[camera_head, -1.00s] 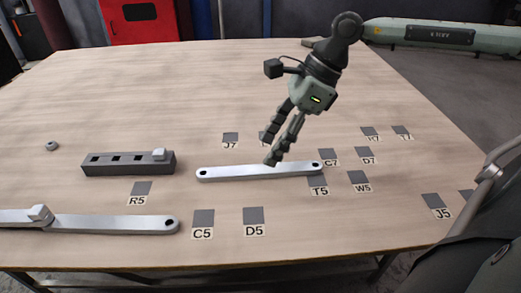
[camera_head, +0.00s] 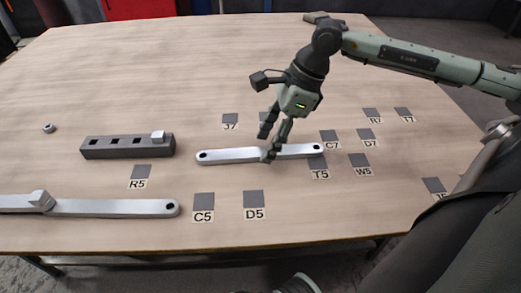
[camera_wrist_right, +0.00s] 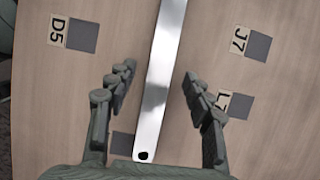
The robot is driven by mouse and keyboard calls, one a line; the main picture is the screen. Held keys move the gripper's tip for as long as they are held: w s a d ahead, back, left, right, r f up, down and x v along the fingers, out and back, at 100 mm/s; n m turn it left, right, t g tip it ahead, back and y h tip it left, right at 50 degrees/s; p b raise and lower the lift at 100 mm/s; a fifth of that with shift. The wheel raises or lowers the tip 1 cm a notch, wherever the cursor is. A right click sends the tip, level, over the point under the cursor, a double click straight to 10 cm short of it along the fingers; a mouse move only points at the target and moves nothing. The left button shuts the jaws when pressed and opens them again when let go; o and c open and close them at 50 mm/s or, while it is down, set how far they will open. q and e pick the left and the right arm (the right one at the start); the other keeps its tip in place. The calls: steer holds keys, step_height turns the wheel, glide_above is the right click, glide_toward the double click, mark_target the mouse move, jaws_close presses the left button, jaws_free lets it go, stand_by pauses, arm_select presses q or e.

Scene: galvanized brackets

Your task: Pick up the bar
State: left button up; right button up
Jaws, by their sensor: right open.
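The loose silver bar (camera_head: 230,156) lies flat on the table in the head view, with a dark hole at each end. My right gripper (camera_head: 268,148) is over the bar, right of its middle, with its fingers pointing down. In the right wrist view the bar (camera_wrist_right: 160,75) runs between the two open fingers of the right gripper (camera_wrist_right: 158,88), with a gap on each side. Nothing is held. A second silver bar (camera_head: 110,207) lies at the front left with a block on it. My left gripper is not in view.
A dark grey block with holes (camera_head: 115,149) and a small light piece (camera_head: 158,136) on it stands left of the bar. A nut (camera_head: 48,128) lies farther left. Several labelled dark squares, such as D5 (camera_head: 254,199), mark the table (camera_head: 190,75). The back is clear.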

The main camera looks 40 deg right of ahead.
steer(key=shift+w+a+f, duration=0.1)
steer(key=shift+a+f, duration=0.1)
steer(key=shift+f, duration=0.45)
steer(key=shift+c, duration=0.5)
jaws_close()
